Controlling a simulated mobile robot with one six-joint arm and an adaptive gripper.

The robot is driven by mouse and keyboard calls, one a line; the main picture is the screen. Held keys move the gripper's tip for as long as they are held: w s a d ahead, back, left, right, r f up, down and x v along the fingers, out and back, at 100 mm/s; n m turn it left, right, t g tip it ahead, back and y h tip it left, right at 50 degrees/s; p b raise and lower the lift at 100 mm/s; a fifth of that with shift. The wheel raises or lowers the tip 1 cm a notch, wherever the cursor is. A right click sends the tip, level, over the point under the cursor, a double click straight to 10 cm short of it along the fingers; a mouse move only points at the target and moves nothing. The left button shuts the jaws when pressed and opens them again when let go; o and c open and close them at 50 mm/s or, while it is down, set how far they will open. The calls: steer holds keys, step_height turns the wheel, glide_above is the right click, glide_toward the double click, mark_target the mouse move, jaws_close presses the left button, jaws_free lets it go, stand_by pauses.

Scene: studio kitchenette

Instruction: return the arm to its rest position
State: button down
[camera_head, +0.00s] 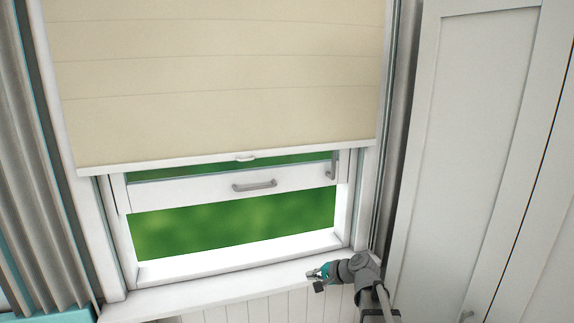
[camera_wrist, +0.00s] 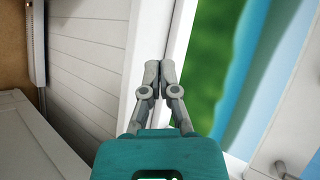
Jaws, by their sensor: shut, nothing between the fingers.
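My gripper (camera_head: 314,275) is at the bottom of the head view, in front of the window sill, with my grey arm reaching up from the lower right. In the wrist view my gripper (camera_wrist: 160,72) has its two grey fingertips together and holds nothing. The teal gripper body fills the bottom of that view. Behind the fingertips is the white window frame edge; I cannot tell how far they are from it.
A window (camera_head: 240,222) with a handle (camera_head: 254,186) and a lowered cream blind (camera_head: 220,80) stands ahead. The white sill (camera_head: 190,298) runs below. A tall white cabinet (camera_head: 465,130) stands close on the right, a grey curtain (camera_head: 35,170) on the left.

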steer(key=s+d+f+n+g+h, duration=0.3)
steer(key=s+d+f+n+h, duration=0.1)
steer(key=s, duration=0.5)
steer(key=s+d+f+n+g+h+b, duration=0.1)
steer(key=s+d+f+n+g+h, duration=0.2)
steer(key=s, duration=0.7)
step_height(320, 180, down, 3)
steer(key=shift+s+d+n+g+h, duration=0.25)
steer(key=shift+d+n+h, duration=0.35)
steer(key=shift+d+h, duration=0.6)
steer(key=shift+w+a, duration=0.15)
